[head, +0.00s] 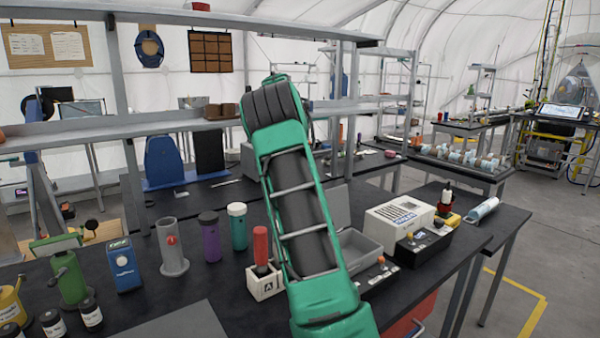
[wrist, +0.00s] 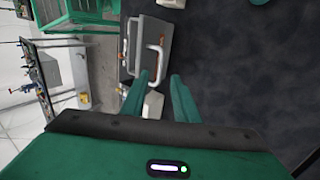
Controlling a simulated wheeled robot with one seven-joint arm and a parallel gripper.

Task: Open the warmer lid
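The warmer appears to be the grey box (head: 358,250) on the dark bench in the head view, partly behind my arm. A flat grey panel (head: 338,204), which looks like its lid, stands raised at its back. A dark front panel with an orange knob (head: 381,261) sits before the box. The wrist view shows a grey box (wrist: 150,32) with a white handle (wrist: 161,55). My gripper (wrist: 160,75) is open, with its green fingertips apart close to the handle; I cannot tell whether they touch it. The head view hides my gripper behind my arm.
A white device (head: 398,222) and a black control box (head: 424,244) stand right of the grey box. A red-handled tool in a white block (head: 264,282), a purple canister (head: 209,236) and a green canister (head: 237,226) stand left. A shelf (head: 190,120) crosses behind.

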